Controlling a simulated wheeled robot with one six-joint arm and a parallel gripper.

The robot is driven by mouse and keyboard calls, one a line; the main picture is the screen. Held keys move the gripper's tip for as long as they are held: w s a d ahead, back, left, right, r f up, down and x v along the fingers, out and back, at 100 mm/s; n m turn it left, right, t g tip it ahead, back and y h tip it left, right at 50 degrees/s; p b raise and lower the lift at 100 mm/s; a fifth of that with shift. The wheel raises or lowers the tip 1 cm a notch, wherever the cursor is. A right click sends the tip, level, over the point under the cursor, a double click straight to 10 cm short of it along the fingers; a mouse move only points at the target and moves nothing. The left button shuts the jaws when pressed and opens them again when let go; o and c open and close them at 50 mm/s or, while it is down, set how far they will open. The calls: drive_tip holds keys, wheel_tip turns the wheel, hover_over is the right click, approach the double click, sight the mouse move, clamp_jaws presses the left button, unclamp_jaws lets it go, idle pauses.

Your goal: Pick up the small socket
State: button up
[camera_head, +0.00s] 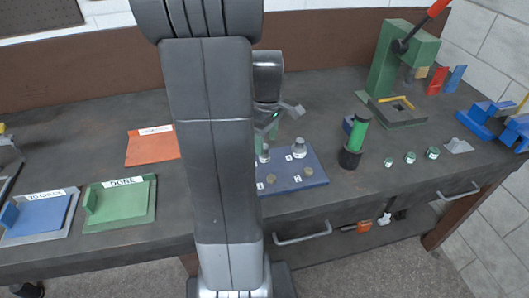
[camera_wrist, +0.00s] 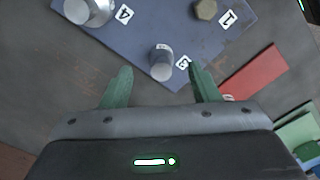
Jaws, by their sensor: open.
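The small socket (camera_wrist: 161,63) is a grey metal cylinder on a blue board (camera_wrist: 120,45), beside the label 3. In the head view the small socket (camera_head: 264,154) stands at the board's left part, just right of my arm. A larger metal socket (camera_wrist: 88,10) is beside the label 4; it also shows in the head view (camera_head: 299,149). My gripper (camera_wrist: 159,69) is open, with its green fingers apart on either side of the small socket in the wrist view. I cannot tell its exact height above the board. My arm hides part of the board in the head view.
Brass hex pieces (camera_head: 308,171) sit on the board's near side. A dark holder with a green-handled tool (camera_head: 359,136) and several small green-and-silver parts (camera_head: 410,157) stand to the right. A green press (camera_head: 395,65) is behind. A red mat (camera_head: 151,146) and green DONE tray (camera_head: 142,213) lie left.

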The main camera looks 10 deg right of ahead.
drive_tip(key=f, duration=0.4)
drive_tip(key=shift+w+a+f, duration=0.15)
drive_tip(key=shift+a+f, duration=0.1)
drive_tip(key=shift+f, duration=0.05)
drive_tip(key=c, duration=1)
drive_tip(key=shift+c, duration=0.2)
drive_tip(key=shift+r, duration=0.1)
